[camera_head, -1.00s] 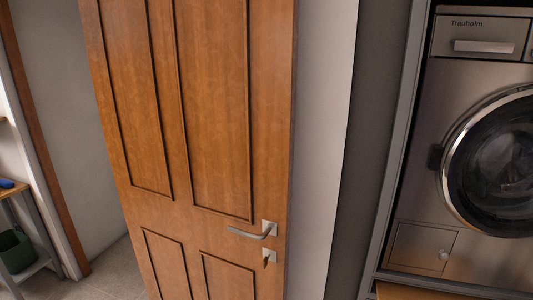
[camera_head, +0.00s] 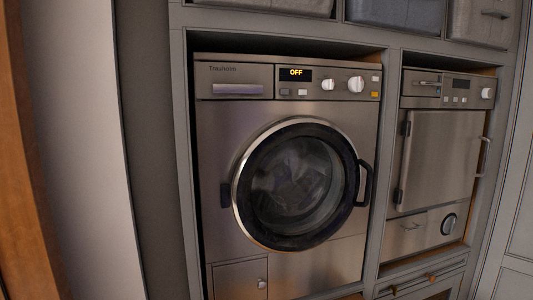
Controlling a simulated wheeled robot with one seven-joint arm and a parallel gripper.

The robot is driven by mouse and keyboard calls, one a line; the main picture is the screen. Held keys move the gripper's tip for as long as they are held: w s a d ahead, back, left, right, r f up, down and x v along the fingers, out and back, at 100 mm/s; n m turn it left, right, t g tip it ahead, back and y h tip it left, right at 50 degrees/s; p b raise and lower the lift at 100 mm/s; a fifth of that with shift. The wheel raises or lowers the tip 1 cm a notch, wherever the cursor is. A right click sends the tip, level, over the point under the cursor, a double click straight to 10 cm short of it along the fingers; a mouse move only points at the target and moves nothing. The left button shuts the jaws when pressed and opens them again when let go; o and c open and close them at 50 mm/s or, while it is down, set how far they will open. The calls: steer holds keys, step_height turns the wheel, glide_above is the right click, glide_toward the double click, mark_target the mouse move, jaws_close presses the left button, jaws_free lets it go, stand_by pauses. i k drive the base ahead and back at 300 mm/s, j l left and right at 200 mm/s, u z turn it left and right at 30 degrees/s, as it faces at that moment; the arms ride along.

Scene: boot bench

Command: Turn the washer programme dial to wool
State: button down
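The washer (camera_head: 225,150) is a brushed-metal front-loader set in a grey cabinet, in the middle of the head view. Its round door is shut and grey cloth shows behind the glass. The control panel runs along its top, with a display (camera_head: 295,73) reading OFF. My gripper is not in view.
A second metal appliance (camera_head: 440,160) with its own panel and knobs stands right of the washer. Grey storage boxes (camera_head: 395,14) sit on the shelf above. The wooden door's edge (camera_head: 20,200) shows at far left, beside a pale wall (camera_head: 85,120).

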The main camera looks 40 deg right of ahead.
mark_target(355, 84)
steer(key=l+u, duration=0.15)
steer(key=l, duration=1.55)
steer(key=l+u, duration=0.15)
steer(key=l, duration=1.6)
steer(key=k, duration=0.1)
